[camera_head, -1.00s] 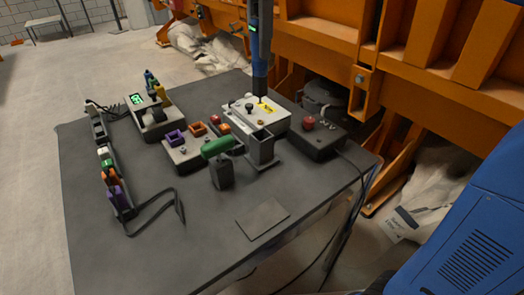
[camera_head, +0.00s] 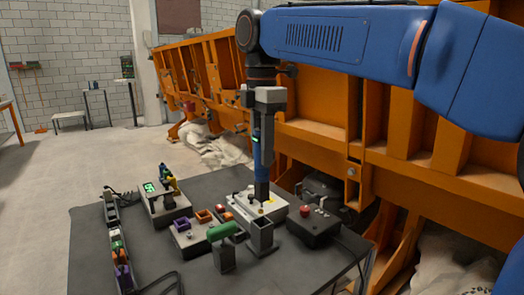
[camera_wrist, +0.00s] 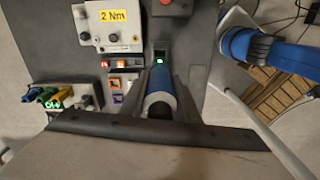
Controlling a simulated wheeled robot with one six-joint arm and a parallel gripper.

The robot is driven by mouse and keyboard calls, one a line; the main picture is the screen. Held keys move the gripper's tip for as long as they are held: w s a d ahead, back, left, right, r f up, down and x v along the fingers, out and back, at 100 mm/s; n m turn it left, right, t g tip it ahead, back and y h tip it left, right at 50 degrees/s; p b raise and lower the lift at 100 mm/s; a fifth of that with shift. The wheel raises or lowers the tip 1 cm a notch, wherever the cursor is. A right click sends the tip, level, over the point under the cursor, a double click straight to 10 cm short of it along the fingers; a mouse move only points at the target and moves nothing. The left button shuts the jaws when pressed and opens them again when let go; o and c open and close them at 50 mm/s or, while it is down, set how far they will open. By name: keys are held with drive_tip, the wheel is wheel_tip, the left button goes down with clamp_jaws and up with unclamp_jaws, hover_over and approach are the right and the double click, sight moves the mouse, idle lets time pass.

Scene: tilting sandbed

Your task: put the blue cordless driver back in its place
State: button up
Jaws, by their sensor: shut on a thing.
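My gripper (camera_head: 267,100) is shut on the blue cordless driver (camera_head: 257,150), which hangs upright with its dark end down. A small green display shows on the driver's side. Its lower end is over the area of the open-topped grey holder (camera_head: 262,240) and in front of the white box. I cannot tell whether it is exactly above the opening. In the wrist view the driver (camera_wrist: 160,88) lies between the two fingers, seen end-on. The holder looks empty in the head view, though its inside is mostly hidden.
A green-handled tool (camera_head: 222,231) stands just left of the holder. A white box (camera_head: 243,204) with a yellow label is behind it, and a dark box with a red button (camera_head: 305,210) is to the right. Colored bins (camera_head: 186,226) are at left. An orange frame (camera_head: 330,150) rises behind the table.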

sight(262, 194)
drive_tip(key=shift+f, duration=0.15)
drive_tip(key=shift+f, duration=5.85)
drive_tip(key=o, duration=1.7)
drive_tip(key=shift+r, duration=4)
